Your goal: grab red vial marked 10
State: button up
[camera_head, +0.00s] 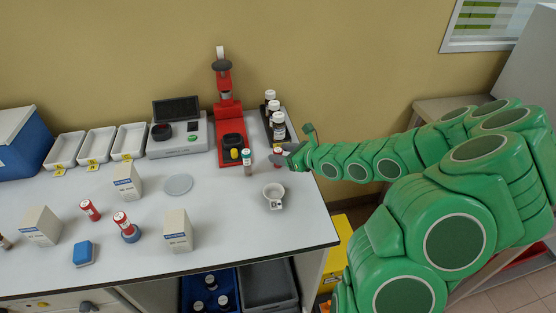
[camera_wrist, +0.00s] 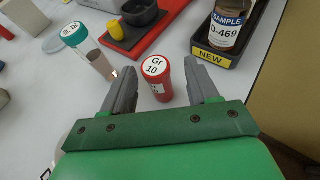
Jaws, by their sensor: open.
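The red vial marked 10 (camera_wrist: 157,82) stands upright on the table; its white cap top reads "Gr 10" in the wrist view. My gripper (camera_wrist: 165,75) is open, with one finger on each side of this vial; I see a gap to the left finger, and the right finger is close to it. In the head view my gripper (camera_head: 291,153) is at the right part of the table, and the red vial (camera_head: 277,158) shows only partly beside it. A teal-capped vial (camera_wrist: 85,45) stands to the left, apart from the gripper.
A black tray marked NEW (camera_wrist: 208,56) with a sample bottle (camera_wrist: 228,25) labelled D-469 is just beyond the right finger. A red stand (camera_head: 230,120) is behind. Boxes (camera_head: 177,230) and other red vials (camera_head: 90,209) are further left.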

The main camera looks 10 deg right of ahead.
jog(key=shift+x, duration=1.9)
jog(key=shift+s+a, duration=0.1)
jog(key=shift+s, duration=0.05)
jog(key=c, duration=1)
jog(key=shift+r, duration=0.1)
